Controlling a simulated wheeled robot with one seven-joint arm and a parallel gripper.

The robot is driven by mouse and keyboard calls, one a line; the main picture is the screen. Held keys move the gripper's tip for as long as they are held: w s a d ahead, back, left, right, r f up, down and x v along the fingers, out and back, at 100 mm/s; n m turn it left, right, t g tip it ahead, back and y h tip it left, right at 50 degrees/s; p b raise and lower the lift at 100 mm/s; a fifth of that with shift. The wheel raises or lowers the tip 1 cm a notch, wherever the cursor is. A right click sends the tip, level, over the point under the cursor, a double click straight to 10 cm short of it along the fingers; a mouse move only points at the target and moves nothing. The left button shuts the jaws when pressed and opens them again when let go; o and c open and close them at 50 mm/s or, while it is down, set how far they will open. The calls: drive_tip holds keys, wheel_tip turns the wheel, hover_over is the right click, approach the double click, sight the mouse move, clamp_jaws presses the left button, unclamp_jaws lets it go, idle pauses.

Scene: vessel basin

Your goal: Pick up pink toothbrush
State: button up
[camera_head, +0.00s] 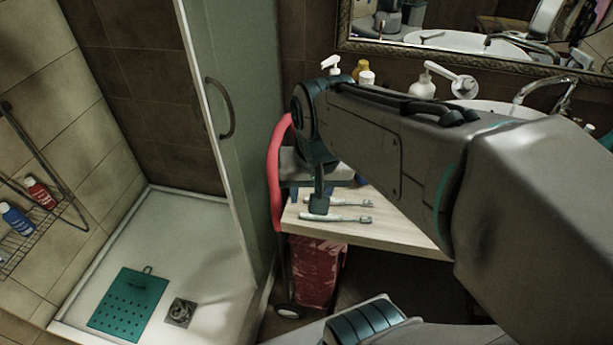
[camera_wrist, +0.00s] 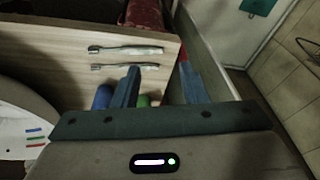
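Two toothbrushes lie side by side near the edge of the wooden counter. In the head view, one toothbrush (camera_head: 346,218) is nearer the front edge and the other toothbrush (camera_head: 340,202) is just behind it. Both look pale grey-white, and I cannot tell which is pink. The wrist view shows the upper toothbrush (camera_wrist: 127,50) and the lower toothbrush (camera_wrist: 125,67). My gripper (camera_head: 307,200) is at their handle ends, pointing down. In the wrist view my gripper (camera_wrist: 159,76) has its fingers apart with no toothbrush held; the left finger's tip is close to the lower toothbrush.
The counter (camera_head: 400,237) has bare wood right of the brushes. Bottles (camera_head: 422,87) and a sink (camera_head: 500,108) with a faucet stand behind my arm. A red bin (camera_head: 316,270) is below the counter. The glass shower door (camera_head: 240,130) is to the left.

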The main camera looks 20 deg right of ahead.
drive_tip(key=w+d+f+m+g+b, duration=0.1)
drive_tip(key=w+d+f+m+b, duration=0.1)
drive_tip(key=w+d+m+b, duration=0.45)
drive_tip(key=m+g+b, duration=0.2)
drive_tip(key=m, duration=1.1)
hover_over(333, 201)
drive_tip(key=w, duration=0.1)
wheel_tip(333, 201, down, 2)
drive_tip(key=f, duration=0.2)
drive_tip(key=f+b, duration=0.1)
drive_tip(key=f, duration=0.5)
drive_tip(key=shift+w+a+f, duration=0.1)
drive_tip(key=shift+a+f, duration=0.1)
drive_tip(key=shift+a, duration=0.2)
drive_tip(key=f, duration=0.2)
drive_tip(key=f+b, duration=0.1)
drive_tip(key=f, duration=0.2)
drive_tip(key=shift+s+d+f, duration=0.1)
drive_tip(key=shift+s+d, duration=0.05)
drive_tip(key=shift+s, duration=0.05)
clamp_jaws()
